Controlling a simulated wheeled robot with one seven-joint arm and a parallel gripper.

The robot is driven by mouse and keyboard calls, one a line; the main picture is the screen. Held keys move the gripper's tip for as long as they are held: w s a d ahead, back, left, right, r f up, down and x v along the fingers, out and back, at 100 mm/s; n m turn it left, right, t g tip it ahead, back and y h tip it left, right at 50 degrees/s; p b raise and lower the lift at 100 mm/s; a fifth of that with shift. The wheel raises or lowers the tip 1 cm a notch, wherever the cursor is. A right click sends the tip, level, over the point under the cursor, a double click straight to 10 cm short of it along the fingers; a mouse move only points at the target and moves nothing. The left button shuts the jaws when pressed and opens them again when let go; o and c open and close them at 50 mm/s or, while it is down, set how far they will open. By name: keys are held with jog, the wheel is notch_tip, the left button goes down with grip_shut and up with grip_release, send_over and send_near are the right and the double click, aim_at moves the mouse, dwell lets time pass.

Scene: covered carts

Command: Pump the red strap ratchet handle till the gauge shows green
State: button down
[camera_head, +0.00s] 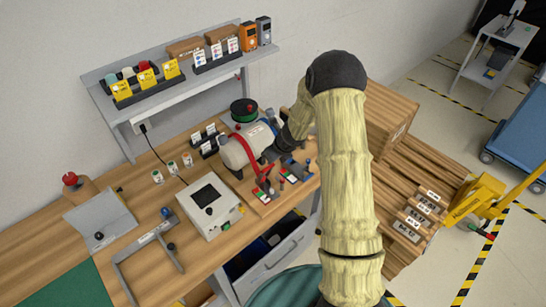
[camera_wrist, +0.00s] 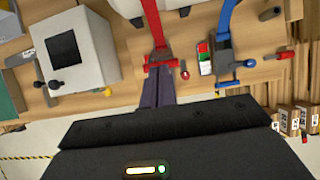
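The red strap (camera_head: 250,155) runs over a white cylinder (camera_head: 236,149) on the bench, down to a red ratchet (camera_head: 262,190). In the wrist view the red strap (camera_wrist: 160,25) ends at the red ratchet handle (camera_wrist: 160,65), a crossbar with a small red knob beside it. My gripper (camera_wrist: 159,78) has its two dark fingers close together, tips right at the crossbar. I cannot tell whether they touch it. A red-and-green gauge plate (camera_wrist: 204,55) lies right of the red strap, beside the blue ratchet; its reading is too small to make out.
The blue strap (camera_wrist: 225,18) and blue ratchet (camera_wrist: 236,85) are close on the right. A white box with a dark screen (camera_head: 211,200) stands left of the ratchets. A shelf (camera_head: 190,80) holds small items behind.

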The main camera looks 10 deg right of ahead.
jog(key=shift+w+a+r+p, duration=0.1)
jog(key=shift+r+p, duration=0.65)
jog(key=shift+r, duration=0.15)
jog(key=shift+w+a+r+p, duration=0.1)
jog(key=shift+r+p, duration=0.6)
jog(key=shift+r, duration=0.15)
jog(key=s+r+n+g+h+b, duration=0.1)
jog(key=s+n+g+h+b, duration=0.1)
jog(key=s+n+b, duration=1.4)
jog(key=s+n, duration=1.1)
jog(key=n, duration=0.3)
jog(key=shift+s+r+h+b, duration=0.25)
jog(key=shift+s+h+b, duration=0.05)
jog(key=shift+s+b, duration=0.1)
jog(key=shift+d, duration=0.1)
